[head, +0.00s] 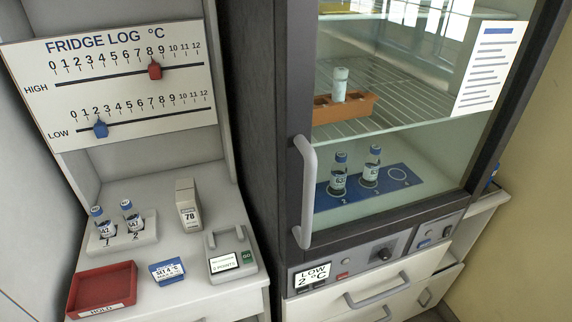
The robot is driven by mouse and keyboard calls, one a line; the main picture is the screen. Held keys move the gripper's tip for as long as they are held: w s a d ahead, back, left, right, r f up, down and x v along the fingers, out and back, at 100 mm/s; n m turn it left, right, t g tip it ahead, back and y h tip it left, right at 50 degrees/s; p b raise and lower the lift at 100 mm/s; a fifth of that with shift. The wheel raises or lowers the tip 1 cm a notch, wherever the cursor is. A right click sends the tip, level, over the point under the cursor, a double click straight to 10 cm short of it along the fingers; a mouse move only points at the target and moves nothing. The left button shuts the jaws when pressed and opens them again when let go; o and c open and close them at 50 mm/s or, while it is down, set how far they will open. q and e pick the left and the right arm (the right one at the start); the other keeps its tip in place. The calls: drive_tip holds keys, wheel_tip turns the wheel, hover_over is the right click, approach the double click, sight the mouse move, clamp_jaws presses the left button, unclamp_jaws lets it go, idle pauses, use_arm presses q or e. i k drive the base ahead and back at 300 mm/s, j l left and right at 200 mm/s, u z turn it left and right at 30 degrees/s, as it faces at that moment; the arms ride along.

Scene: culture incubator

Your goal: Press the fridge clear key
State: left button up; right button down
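The fridge (275,120) has a glass door that is closed, with a grey vertical handle (305,190). On the control panel (365,262) below the door, a white display (312,275) reads "LOW 2 °C". A small red key or lamp (343,275) sits right of the display, and a dark knob (384,254) is further right. Small dark parts show under the display. No label reading "clear" is legible, so I cannot tell which part is the clear key. Neither of my grippers is in view.
A fridge log board (120,85) has a red marker (155,70) and a blue marker (100,129). Drawer handles (375,293) project below the panel.

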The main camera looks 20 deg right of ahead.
sight(322, 284)
drive_tip(key=z, duration=1.15)
